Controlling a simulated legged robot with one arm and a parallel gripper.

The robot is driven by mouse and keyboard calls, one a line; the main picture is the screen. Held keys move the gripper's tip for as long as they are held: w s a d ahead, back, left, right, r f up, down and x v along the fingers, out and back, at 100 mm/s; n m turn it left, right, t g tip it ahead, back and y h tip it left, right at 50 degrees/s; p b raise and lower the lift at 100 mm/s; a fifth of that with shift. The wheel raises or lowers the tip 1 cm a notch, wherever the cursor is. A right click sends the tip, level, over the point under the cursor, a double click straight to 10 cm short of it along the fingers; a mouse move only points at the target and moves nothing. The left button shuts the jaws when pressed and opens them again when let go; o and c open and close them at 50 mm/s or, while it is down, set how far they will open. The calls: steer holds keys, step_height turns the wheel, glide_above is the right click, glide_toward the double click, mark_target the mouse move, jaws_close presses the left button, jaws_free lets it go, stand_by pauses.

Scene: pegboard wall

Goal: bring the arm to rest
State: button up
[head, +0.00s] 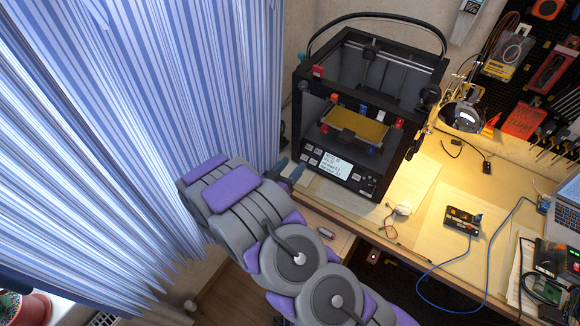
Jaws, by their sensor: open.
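My arm, grey with purple pads, reaches up from the bottom of the head view. My gripper (289,170) shows only in part, as dark fingertips behind the bulky wrist. It is open, and I see nothing held in it. The fingertips appear near the lower left corner of the black 3D printer (345,178). I cannot tell whether they touch it. The rest of the gripper is hidden by my arm.
A blue and white striped curtain (130,120) hangs at left, close beside my wrist. The wooden desk (425,215) holds a small black device (462,221), cables and a laptop (565,220). A pegboard (545,65) with tools is at upper right. A potted plant (30,308) stands lower left.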

stand_by(0.4)
steer(key=w+a+r+g+y, duration=0.4)
steer(key=a+y, duration=0.1)
steer(key=y, duration=0.3)
steer(key=s+a+r+n+g+y, duration=0.2)
steer(key=s+r+g+y, duration=0.25)
steer(key=s+r, duration=0.45)
steer(key=s+d+r+g, duration=0.2)
steer(key=s+d, duration=0.4)
steer(key=s, duration=0.5)
steer(key=s+d+r+n+g+h, duration=0.1)
steer(key=s+d+r+g, duration=0.2)
steer(key=s+d, duration=0.3)
steer(key=s+d+r+n+g, duration=0.1)
steer(key=s+d, duration=0.5)
steer(key=s, duration=1.1)
step_height(320, 180, up, 2)
steer(key=shift+g+h, duration=0.35)
steer(key=shift+g, duration=0.5)
